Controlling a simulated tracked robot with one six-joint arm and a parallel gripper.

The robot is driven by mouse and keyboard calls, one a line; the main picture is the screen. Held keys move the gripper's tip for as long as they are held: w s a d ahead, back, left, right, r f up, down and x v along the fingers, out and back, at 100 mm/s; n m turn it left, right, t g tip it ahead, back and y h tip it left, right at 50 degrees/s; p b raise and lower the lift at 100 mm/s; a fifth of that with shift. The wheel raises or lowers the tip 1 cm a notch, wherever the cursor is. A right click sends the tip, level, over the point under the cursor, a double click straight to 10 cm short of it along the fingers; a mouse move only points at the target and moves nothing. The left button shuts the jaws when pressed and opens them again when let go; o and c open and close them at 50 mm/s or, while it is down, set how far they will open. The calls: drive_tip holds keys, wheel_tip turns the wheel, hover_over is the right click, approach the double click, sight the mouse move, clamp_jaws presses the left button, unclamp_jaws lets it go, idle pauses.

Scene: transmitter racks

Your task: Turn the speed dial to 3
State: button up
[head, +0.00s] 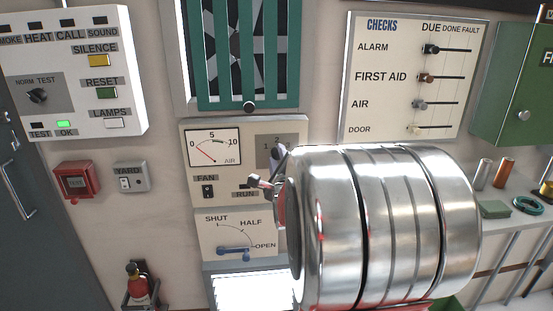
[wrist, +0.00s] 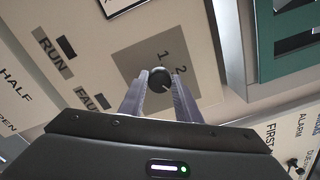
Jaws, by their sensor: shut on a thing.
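The speed dial is a small dark round knob (wrist: 159,78) on a grey plate (wrist: 140,58) in the wrist view. The numbers 1 and 2 show beside it; no 3 is visible, and my fingers cover part of the plate. My gripper (wrist: 160,84) has one finger on each side of the knob and is shut on it. A small pale mark shows on the knob, but I cannot tell which number it points to. In the head view the grey plate (head: 268,140) shows above my gripper (head: 279,158), and my arm hides much of the dial.
The fan panel carries an air gauge (head: 213,149), a fan switch (head: 208,191) and a RUN lamp. Below is a blue lever (head: 233,251) on a SHUT-HALF-OPEN scale. A teal fan grille (head: 245,50) is above, and a checks board (head: 400,80) is to the right.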

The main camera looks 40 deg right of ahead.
drive_tip(key=shift+f, duration=0.15)
drive_tip(key=o, duration=1)
